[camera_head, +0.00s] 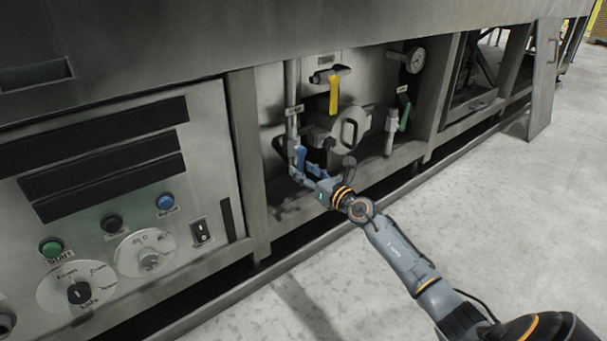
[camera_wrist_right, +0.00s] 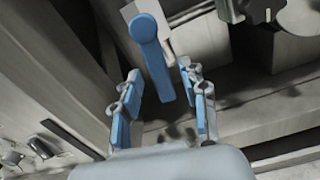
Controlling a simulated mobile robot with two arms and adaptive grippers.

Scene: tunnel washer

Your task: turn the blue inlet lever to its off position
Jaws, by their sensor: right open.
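The blue inlet lever (camera_head: 300,155) sits on a grey vertical pipe in the recess of the machine. In the right wrist view the lever (camera_wrist_right: 156,60) has a round blue hub at the top, and its arm points down toward the space between my fingers. My right gripper (camera_head: 305,172) is at the lever in the head view and partly blends with it. In the wrist view the right gripper (camera_wrist_right: 163,98) is open, with one blue-padded finger on each side of the lever's lower end. I cannot tell whether a finger touches it. My left gripper is not in view.
A yellow lever (camera_head: 333,95), a green lever (camera_head: 404,112), a gauge (camera_head: 416,60) and a round hatch with a handle (camera_head: 350,130) share the recess. A frame post (camera_head: 246,150) and a control panel (camera_head: 120,190) stand to the left. The floor (camera_head: 480,190) at right is clear.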

